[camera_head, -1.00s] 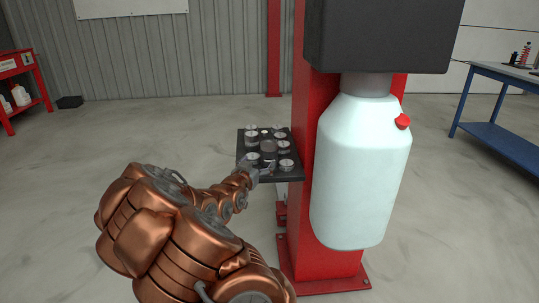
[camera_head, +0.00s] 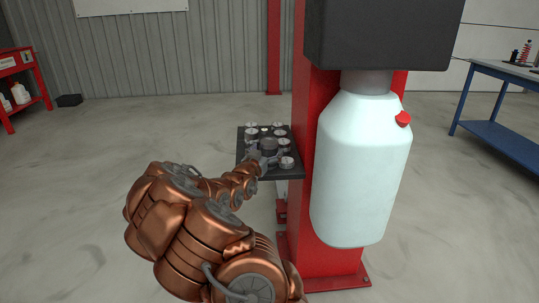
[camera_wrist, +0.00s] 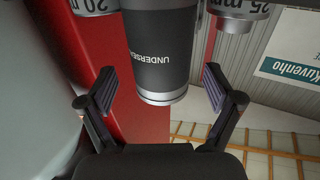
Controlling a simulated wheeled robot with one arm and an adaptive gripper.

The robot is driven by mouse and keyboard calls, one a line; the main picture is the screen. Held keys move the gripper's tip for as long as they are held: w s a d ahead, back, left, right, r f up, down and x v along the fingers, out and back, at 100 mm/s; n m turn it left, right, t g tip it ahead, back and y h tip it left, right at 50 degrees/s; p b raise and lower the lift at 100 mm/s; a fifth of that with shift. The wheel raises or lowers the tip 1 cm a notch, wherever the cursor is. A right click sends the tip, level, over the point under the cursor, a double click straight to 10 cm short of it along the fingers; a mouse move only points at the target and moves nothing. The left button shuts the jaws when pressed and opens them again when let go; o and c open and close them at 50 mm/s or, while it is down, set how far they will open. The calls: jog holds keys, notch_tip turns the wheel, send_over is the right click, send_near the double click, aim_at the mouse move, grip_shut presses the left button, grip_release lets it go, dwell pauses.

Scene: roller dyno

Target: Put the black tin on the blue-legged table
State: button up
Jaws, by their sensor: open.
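The black tin (camera_wrist: 157,45) has white lettering that starts "UNDERSE" and a silver rim. In the wrist view it lies between the two fingers, with a gap on each side. In the head view the tin's grey top (camera_head: 269,143) shows in the middle of a dark shelf (camera_head: 249,174) beside the red post. My gripper (camera_head: 264,158) is open at the tin's near side; the wrist view shows its spread fingers (camera_wrist: 159,85). The blue-legged table (camera_head: 508,72) stands at the far right, partly cut off by the frame.
Several silver cylinders (camera_head: 287,162) crowd the shelf around the tin; two show "20 m" and "25 mm" in the wrist view. The red post (camera_head: 303,130) and a big white bottle (camera_head: 360,170) stand right of the shelf. A red cart (camera_head: 22,62) is far left. Open floor lies between.

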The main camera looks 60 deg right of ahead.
aim_at(269, 141)
jog(key=shift+w+d, duration=0.25)
jog(key=shift+d, duration=0.15)
jog(key=shift+w+d, duration=0.15)
jog(key=shift+d, duration=0.8)
jog(key=c, duration=1.6)
jog(key=shift+r+p, duration=0.35)
jog(key=shift+r, duration=1.25)
jog(key=shift+a+r, duration=0.3)
jog(key=a+r+p, duration=0.1)
jog(key=a, duration=1.4)
jog(key=shift+s+a, duration=0.2)
jog(key=shift+s, duration=0.1)
jog(key=shift+r, duration=0.1)
